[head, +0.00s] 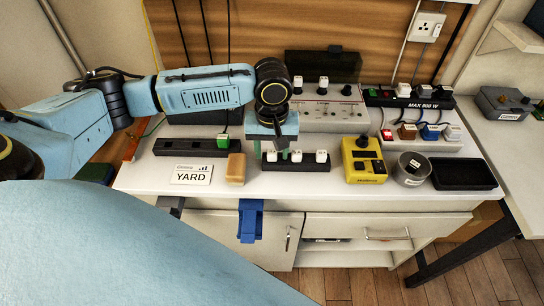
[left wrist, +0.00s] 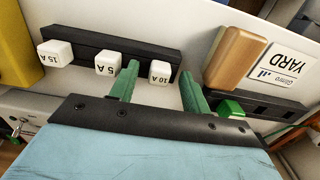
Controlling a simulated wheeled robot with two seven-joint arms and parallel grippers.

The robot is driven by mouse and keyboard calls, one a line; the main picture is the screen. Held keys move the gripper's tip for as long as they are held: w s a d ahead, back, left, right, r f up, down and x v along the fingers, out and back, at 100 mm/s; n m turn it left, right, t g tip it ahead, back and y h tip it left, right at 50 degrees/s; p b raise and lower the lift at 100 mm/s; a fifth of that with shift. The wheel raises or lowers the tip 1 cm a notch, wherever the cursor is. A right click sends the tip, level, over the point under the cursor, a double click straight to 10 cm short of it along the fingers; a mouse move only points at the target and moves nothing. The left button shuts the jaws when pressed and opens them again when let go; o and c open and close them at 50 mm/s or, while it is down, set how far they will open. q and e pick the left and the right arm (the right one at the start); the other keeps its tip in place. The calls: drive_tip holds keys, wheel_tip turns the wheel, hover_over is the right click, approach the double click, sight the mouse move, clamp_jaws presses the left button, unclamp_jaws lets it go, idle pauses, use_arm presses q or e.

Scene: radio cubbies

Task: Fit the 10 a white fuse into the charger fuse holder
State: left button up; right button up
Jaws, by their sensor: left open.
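The 10 A white fuse (left wrist: 160,72) stands in a black rack (left wrist: 82,42), at the end nearest the tan block. It is the leftmost white fuse (head: 272,155) in the head view. My left gripper (head: 274,145) points down over that end of the rack. In the left wrist view its two green fingers (left wrist: 160,82) are open, one to each side of the 10 A fuse, and not visibly closed on it. The 5 A (left wrist: 109,63) and 15 A (left wrist: 55,53) fuses stand farther along. I cannot tell which fitting is the charger fuse holder. My right gripper is not in view.
A tan block (head: 236,169) and a YARD card (head: 191,174) lie left of the rack. A yellow device (head: 363,160), a round tin (head: 411,168) and a black tray (head: 463,173) stand right. A panel with knobs (head: 330,117) and a MAX 900 W strip (head: 410,101) are behind.

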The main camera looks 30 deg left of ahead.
use_arm(q)
clamp_jaws()
drive_tip(key=shift+r, duration=0.1)
